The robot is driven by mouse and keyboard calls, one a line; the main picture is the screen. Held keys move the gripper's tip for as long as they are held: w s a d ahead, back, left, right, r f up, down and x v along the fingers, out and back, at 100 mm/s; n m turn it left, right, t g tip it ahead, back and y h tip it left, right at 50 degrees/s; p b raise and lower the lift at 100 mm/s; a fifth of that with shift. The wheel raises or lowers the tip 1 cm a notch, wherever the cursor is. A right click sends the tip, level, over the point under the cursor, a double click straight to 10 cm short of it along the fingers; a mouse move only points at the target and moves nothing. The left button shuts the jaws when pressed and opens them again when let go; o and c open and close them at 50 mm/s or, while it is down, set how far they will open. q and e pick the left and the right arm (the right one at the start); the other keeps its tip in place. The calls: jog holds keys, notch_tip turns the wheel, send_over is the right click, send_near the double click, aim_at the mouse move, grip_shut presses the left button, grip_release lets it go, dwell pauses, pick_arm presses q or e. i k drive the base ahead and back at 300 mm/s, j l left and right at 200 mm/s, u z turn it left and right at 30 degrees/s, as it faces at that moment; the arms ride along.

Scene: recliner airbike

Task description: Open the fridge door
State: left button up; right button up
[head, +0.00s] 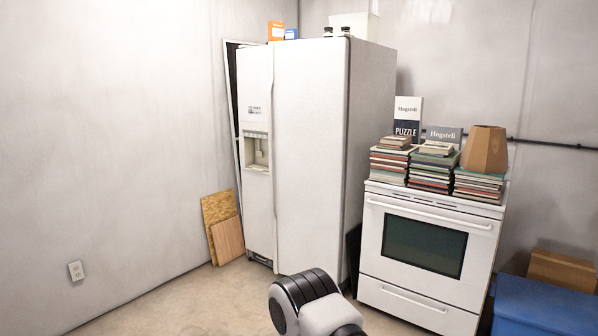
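A white two-door fridge (310,150) stands against the back wall, left of the stove. Its narrow left door (256,208) has a dispenser recess (257,151); its right door is wider. Both doors look shut, and the handles run along the seam between them. A black and white part of one of my arms shows at the bottom centre, in front of the fridge's foot. No gripper fingers show in the head view.
A white stove (427,245) with stacks of books (431,170) and a wooden lampshade-like object (485,150) stands right of the fridge. A blue bin (545,308) is at the lower right. Wooden boards (222,228) lean at the left wall. Floor (190,305) before the fridge is clear.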

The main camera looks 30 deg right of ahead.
aim_at(308, 102)
jog(key=i+l+z, duration=0.15)
jog(key=i+l, duration=0.25)
jog(key=i+l+z, duration=0.1)
jog(key=i+l, duration=0.25)
jog(key=i, duration=0.15)
jog(key=i+l+z, duration=0.15)
jog(key=i+l, duration=0.15)
jog(key=i, duration=0.2)
